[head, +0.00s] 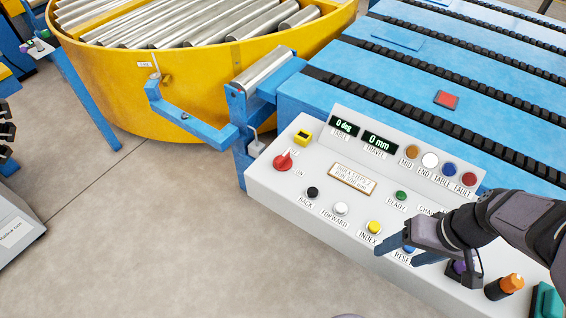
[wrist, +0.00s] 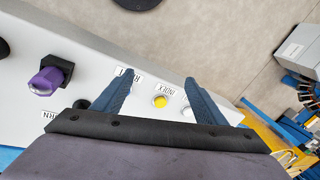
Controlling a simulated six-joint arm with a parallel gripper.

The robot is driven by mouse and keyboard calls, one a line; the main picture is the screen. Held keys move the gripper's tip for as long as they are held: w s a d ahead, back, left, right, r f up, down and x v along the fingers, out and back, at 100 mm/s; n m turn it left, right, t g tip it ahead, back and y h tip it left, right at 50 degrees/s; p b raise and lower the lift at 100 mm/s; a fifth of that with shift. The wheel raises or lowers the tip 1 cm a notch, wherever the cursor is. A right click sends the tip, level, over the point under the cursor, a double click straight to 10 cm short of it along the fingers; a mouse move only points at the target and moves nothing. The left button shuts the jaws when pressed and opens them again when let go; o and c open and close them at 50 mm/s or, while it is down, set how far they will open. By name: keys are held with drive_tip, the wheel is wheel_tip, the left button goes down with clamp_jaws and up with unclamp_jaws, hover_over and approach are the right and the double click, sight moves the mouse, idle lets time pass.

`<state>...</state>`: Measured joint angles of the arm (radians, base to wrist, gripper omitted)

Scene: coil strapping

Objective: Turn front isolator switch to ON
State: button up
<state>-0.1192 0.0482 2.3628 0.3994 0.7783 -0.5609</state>
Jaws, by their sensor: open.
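The red isolator switch (head: 284,161) is a rotary knob at the left end of the grey control panel (head: 262,184). OFF and ON labels sit beside it, OFF partly hidden by the knob. Its pointer is tilted up toward the OFF side. My gripper (head: 402,250) is open and empty over the lower right of the panel, near the blue RESET button (head: 408,248), well right of the switch. In the wrist view my gripper's blue fingers (wrist: 160,92) stand apart, with the yellow INDEX button (wrist: 160,101) showing between them. The switch is not visible in the wrist view.
Black (head: 312,192), white (head: 340,208) and yellow (head: 374,227) buttons lie between the switch and my gripper. A purple knob (wrist: 46,81) and an orange knob (head: 511,283) stand at the right. A yellow turntable (head: 200,95) with a blue bracket stands behind left. Floor space is open in front.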

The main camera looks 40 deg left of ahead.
sight(284, 157)
drive_tip(key=w+a+f+n+y+b, duration=0.1)
drive_tip(key=w+a+n+y+b, duration=0.1)
drive_tip(key=a, duration=0.4)
drive_tip(key=w+a+f+n+y+b, duration=0.2)
drive_tip(key=w+a+n, duration=0.1)
drive_tip(key=a, duration=0.4)
drive_tip(key=w+a+f+n+y+b, duration=0.1)
drive_tip(key=w+a+n+y+b, duration=0.1)
drive_tip(key=a, duration=0.5)
drive_tip(key=shift+w+a+f+n+b, duration=0.15)
drive_tip(key=shift+w+a+n+b, duration=0.1)
drive_tip(key=shift+n+b, duration=0.3)
drive_tip(key=w+a+n+y+b, duration=0.1)
drive_tip(key=a, duration=0.3)
drive_tip(key=w+a+n+y+b, duration=0.1)
drive_tip(key=a+n, duration=0.1)
drive_tip(key=a, duration=0.2)
drive_tip(key=w+a+n+y+b, duration=0.2)
drive_tip(key=a, duration=0.2)
drive_tip(key=shift+w+a+f, duration=0.1)
drive_tip(key=shift+a, duration=0.05)
drive_tip(key=shift+w+a+n, duration=0.1)
drive_tip(key=shift+a+n, duration=0.15)
drive_tip(key=shift+p+x, duration=1.1)
drive_tip(key=shift+x, duration=2.45)
drive_tip(key=shift+w, duration=0.1)
drive_tip(key=c, duration=1.1)
